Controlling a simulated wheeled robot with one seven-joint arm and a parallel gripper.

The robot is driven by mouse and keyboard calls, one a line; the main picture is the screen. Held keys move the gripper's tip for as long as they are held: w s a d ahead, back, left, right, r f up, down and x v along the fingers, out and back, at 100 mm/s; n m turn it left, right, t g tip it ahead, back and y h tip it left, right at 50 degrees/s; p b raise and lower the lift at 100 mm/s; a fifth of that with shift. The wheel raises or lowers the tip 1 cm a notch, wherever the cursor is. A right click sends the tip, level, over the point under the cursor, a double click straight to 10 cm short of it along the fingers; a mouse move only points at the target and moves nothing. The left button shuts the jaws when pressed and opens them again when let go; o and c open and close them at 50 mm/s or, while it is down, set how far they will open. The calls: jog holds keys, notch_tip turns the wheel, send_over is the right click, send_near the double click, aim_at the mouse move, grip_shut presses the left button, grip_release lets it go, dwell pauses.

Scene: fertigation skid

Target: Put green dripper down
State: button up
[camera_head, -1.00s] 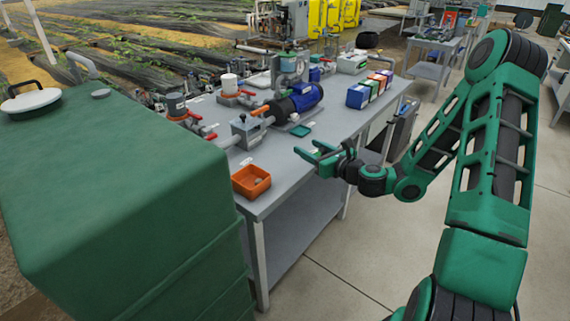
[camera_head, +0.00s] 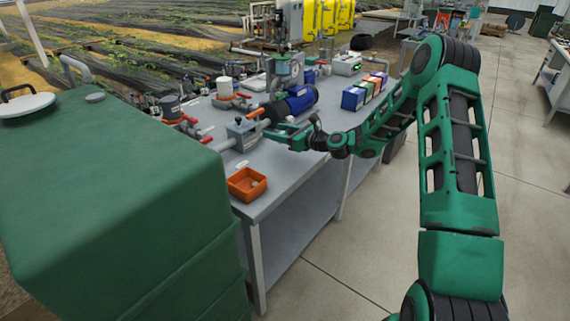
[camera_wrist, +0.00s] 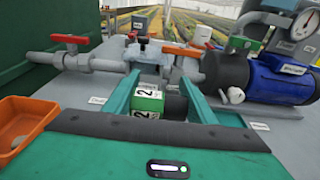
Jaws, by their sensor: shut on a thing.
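The green dripper (camera_wrist: 147,98), a small block with a white "2" label, shows between the fingers of my gripper (camera_wrist: 160,84) in the wrist view. My gripper is shut on it. In the head view my gripper (camera_head: 277,138) is over the workbench (camera_head: 276,184), in front of the blue pump and beside the pipe fittings. The dripper cannot be made out there. Whether it touches the bench is not clear.
An orange tray (camera_head: 247,184) with a small grey thing in it sits at the bench's near corner; it also shows in the wrist view (camera_wrist: 24,116). A blue pump (camera_head: 300,97), valves with red handles and several coloured boxes (camera_head: 364,92) stand close by. A large green tank (camera_head: 110,190) is left.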

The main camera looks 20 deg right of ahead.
send_over(287, 166)
notch_tip(287, 166, down, 4)
jog(key=shift+s+a+f, duration=0.1)
jog(key=shift+f, duration=2.15)
jog(key=shift+f, duration=0.1)
jog(key=o, duration=1.1)
jog(key=shift+o, duration=0.2)
jog(key=v, duration=1.2)
jog(key=shift+a, duration=0.1)
